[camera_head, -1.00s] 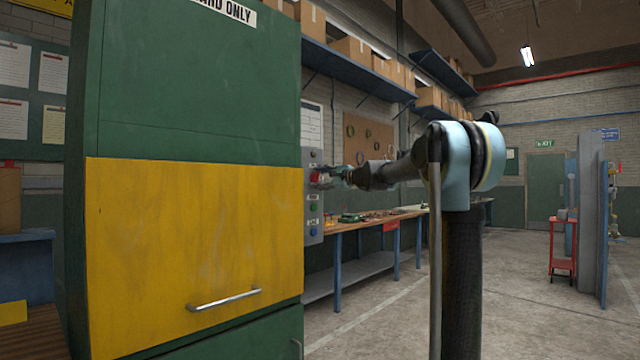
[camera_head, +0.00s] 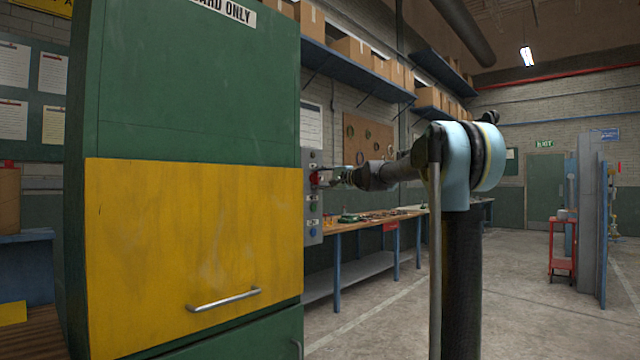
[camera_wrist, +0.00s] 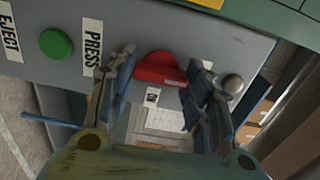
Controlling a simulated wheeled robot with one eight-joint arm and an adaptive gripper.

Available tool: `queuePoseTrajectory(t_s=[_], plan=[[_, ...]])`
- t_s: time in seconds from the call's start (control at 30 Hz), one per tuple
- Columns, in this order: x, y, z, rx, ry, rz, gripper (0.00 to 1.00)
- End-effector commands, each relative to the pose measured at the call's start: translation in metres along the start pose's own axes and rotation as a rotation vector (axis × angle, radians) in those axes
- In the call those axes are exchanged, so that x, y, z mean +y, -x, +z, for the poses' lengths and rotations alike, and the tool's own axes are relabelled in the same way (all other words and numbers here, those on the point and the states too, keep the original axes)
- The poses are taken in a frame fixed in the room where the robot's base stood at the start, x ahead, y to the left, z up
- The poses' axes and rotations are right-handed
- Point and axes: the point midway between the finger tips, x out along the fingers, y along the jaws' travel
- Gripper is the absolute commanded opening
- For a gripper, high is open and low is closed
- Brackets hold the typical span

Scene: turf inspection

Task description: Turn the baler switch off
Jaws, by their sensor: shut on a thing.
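The baler switch is a red knob (camera_wrist: 158,70) on a grey control panel (camera_wrist: 190,35). In the head view the red knob (camera_head: 315,178) is at the panel's upper part, on the right side of the green baler (camera_head: 200,80). My gripper (camera_wrist: 163,82) has one finger on each side of the knob and is shut on it. In the head view my gripper (camera_head: 330,178) reaches the panel from the right. A small label (camera_wrist: 152,97) beside the knob is too small to read. The fingertips' exact contact is partly hidden.
A green button (camera_wrist: 55,44) by the labels PRESS and EJECT and a round grey knob (camera_wrist: 232,84) sit near the switch. The baler's yellow door (camera_head: 190,240) has a bar handle. A workbench (camera_head: 365,222) stands behind my arm.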

Motion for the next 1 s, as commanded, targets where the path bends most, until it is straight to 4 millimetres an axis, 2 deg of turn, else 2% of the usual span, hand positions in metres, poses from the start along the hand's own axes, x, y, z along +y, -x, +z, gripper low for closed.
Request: queuePoseTrajectory(t_s=[0.17,0.2,0.3,0.6,0.73,0.87,1.0], plan=[[0.004,0.001,0.003,-0.005,0.006,0.005,0.23],[0.004,0.001,0.003,-0.005,0.006,0.005,0.49],[0.004,0.001,0.003,-0.005,0.005,0.005,0.67],[0.002,0.001,0.001,-0.002,0.002,0.002,0.67],[0.001,0.006,0.001,-0.002,0.001,0.002,0.67],[0.001,0.023,0.000,0.000,0.001,0.002,0.67],[0.002,0.050,0.000,0.001,0.001,0.002,0.67]])
